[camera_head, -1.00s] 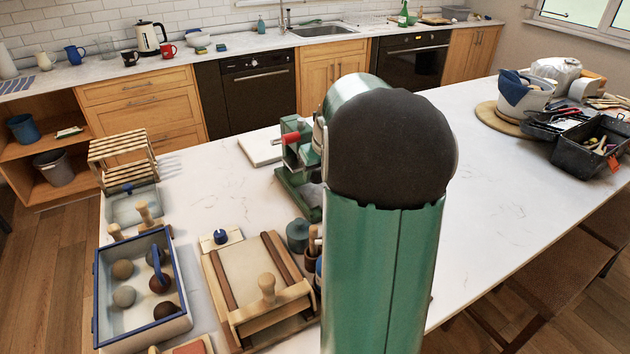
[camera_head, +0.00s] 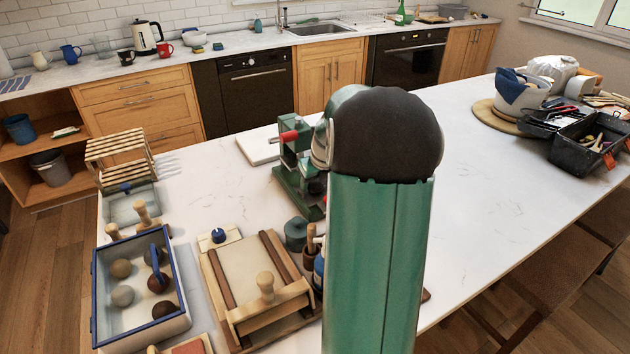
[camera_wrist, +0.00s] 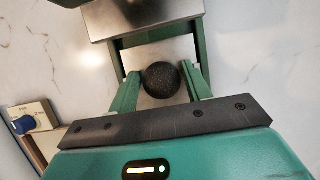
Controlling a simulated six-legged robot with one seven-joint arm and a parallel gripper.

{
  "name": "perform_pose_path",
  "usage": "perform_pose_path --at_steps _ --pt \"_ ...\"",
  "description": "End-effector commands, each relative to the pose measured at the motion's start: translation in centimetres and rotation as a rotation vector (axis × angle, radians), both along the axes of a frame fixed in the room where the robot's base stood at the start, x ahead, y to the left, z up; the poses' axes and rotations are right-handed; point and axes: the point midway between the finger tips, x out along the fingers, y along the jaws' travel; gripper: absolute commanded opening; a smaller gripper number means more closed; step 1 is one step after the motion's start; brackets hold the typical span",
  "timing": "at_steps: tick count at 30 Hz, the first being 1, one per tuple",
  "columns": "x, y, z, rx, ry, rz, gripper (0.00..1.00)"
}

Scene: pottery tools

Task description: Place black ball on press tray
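In the wrist view the black ball (camera_wrist: 161,80) sits between the two green fingers of my gripper (camera_wrist: 161,72). The fingers lie close against its two sides, shut on it. The pale metal press tray (camera_wrist: 158,50) shows behind and around the ball, inside the green press frame. I cannot tell whether the ball touches the tray. In the head view the green press (camera_head: 294,165) with a red handle stands on the counter, partly behind my arm. My gripper and the black ball are hidden there.
A blue-rimmed box (camera_head: 97,300) with several balls stands at the front left. A wooden slab roller board (camera_head: 238,262), a dark green jar (camera_head: 296,234) and a wooden rack (camera_head: 120,158) are near the press. The counter (camera_head: 480,210) right of my arm is mostly clear.

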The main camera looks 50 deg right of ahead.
Motion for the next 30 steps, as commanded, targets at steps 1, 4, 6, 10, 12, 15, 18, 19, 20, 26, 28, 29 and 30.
perform_pose_path --at_steps 1,4,6,10,12,15,18,19,20,26,28,29,30 --pt "0.0 0.0 0.0 0.000 0.000 0.000 0.49" --pt "0.0 0.0 0.0 0.000 0.000 0.000 0.49" --pt "0.0 0.0 0.1 -0.001 -0.001 0.000 0.49" --pt "-0.2 0.0 1.1 -0.004 -0.001 0.000 0.49" --pt "-0.6 0.2 2.2 -0.004 -0.002 0.000 0.49" --pt "-1.4 0.4 4.1 -0.005 -0.002 0.000 0.49" --pt "-2.2 0.7 6.2 -0.005 -0.004 0.000 0.49" --pt "-2.4 0.8 6.8 -0.005 -0.003 0.001 0.49" --pt "-2.6 0.8 7.4 -0.005 -0.004 0.001 0.49" --pt "-3.9 1.3 10.4 -0.002 -0.001 0.001 0.49" --pt "-4.2 1.3 11.0 -0.002 -0.001 0.001 0.49" --pt "-4.3 1.3 11.1 -0.001 -0.001 0.000 0.49" --pt "-4.3 1.4 11.3 -0.001 0.000 0.000 0.49"
